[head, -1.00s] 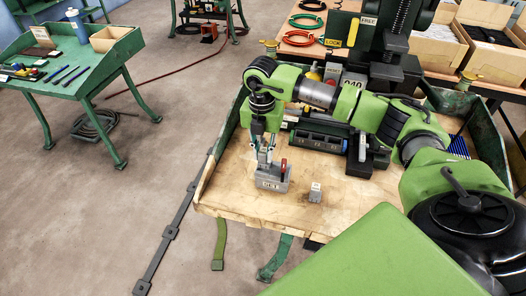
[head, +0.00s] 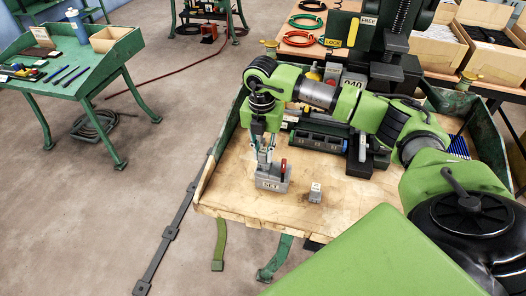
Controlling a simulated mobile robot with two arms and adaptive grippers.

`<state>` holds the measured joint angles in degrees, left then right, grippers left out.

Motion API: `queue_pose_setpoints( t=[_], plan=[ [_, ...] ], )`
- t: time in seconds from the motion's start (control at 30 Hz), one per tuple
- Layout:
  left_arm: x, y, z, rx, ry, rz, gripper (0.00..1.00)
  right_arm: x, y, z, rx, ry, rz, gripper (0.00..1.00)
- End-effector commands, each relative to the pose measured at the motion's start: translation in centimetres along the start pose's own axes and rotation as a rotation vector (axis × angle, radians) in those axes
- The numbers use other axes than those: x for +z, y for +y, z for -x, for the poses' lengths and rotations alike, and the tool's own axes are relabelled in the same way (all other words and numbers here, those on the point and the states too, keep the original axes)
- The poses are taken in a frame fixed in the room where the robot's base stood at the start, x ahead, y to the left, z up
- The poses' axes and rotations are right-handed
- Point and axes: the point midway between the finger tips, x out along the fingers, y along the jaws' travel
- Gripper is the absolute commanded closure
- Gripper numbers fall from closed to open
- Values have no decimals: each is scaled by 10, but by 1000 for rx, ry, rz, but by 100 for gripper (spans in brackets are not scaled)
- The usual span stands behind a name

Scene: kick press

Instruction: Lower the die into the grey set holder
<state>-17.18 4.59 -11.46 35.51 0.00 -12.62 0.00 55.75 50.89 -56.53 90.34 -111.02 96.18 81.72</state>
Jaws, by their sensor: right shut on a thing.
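The grey set holder (head: 269,184) sits on the wooden bench top near its front left. It carries lettering on its front, and a red upright handle (head: 283,167) stands at its right side. My right gripper (head: 265,163) points down directly over the holder, its fingertips at the holder's top. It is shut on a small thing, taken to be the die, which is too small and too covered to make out. I cannot tell how far the die is inside the holder. My left gripper is not in view.
A small grey block (head: 315,193) stands on the bench to the right of the holder. A dark rack with blue parts (head: 318,141) lies behind, below my arm. The wooden bench top (head: 350,210) is clear at front right. A green table (head: 75,60) stands apart at left.

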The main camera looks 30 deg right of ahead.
Motion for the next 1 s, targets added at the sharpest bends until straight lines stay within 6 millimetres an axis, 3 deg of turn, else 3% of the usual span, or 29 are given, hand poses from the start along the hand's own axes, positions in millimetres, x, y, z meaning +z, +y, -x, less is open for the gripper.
queue_pose_setpoints(
  t=[1.0],
  plan=[
    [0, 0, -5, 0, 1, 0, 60, 0, 0, -5, 2, -1, 0, 100]
  ],
)
